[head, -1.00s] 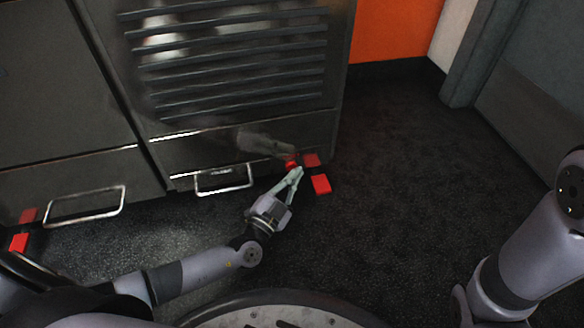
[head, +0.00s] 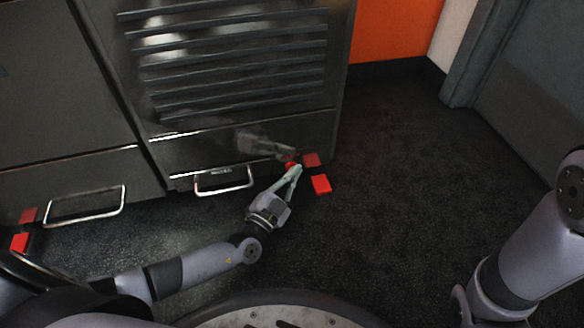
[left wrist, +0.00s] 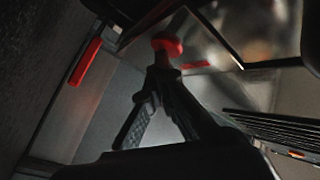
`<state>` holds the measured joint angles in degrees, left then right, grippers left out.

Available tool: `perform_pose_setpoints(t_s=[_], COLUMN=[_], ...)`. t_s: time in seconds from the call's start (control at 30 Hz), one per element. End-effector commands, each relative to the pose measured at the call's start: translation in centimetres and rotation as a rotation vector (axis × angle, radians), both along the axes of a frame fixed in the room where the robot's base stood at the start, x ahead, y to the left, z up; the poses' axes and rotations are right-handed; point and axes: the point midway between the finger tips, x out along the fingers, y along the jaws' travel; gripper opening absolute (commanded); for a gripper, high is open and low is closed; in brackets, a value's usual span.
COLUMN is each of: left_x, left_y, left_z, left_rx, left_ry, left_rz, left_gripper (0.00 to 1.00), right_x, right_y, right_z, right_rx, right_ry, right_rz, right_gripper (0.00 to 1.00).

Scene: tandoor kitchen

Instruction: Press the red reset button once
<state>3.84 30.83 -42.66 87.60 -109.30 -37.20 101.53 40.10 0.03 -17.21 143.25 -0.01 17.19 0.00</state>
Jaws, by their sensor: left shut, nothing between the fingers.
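The red reset button (head: 291,164) is a small round red knob low on the front of the steel cabinet, near its right corner. It also shows in the left wrist view (left wrist: 168,46), just past my fingertips. My left gripper (head: 297,169) is shut and empty, its fingertips right at the button. I cannot tell whether they touch it; the fingertips partly cover it in the head view. My right gripper is out of view; only part of my right arm shows at the right edge.
The steel cabinet (head: 230,75) has slatted vents and low metal handles (head: 224,180). A red block (head: 321,184) lies on the floor right of the button, and another (head: 20,242) is at far left. The dark floor (head: 400,170) to the right is clear.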

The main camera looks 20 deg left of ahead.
Motion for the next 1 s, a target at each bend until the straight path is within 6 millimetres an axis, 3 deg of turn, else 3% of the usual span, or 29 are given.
perform_pose_setpoints(t_s=[0.77,1.0], left_x=[-1.5,-3.2], left_y=[-1.0,-2.2], left_z=[0.0,0.0], left_rx=[0.0,-0.002], left_ry=[0.0,0.001], left_rz=[0.0,-0.001], left_gripper=[0.0,0.0], right_x=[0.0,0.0], right_y=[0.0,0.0], right_z=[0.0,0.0], right_rx=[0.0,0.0], right_ry=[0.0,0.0], right_rz=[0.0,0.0], right_gripper=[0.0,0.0])
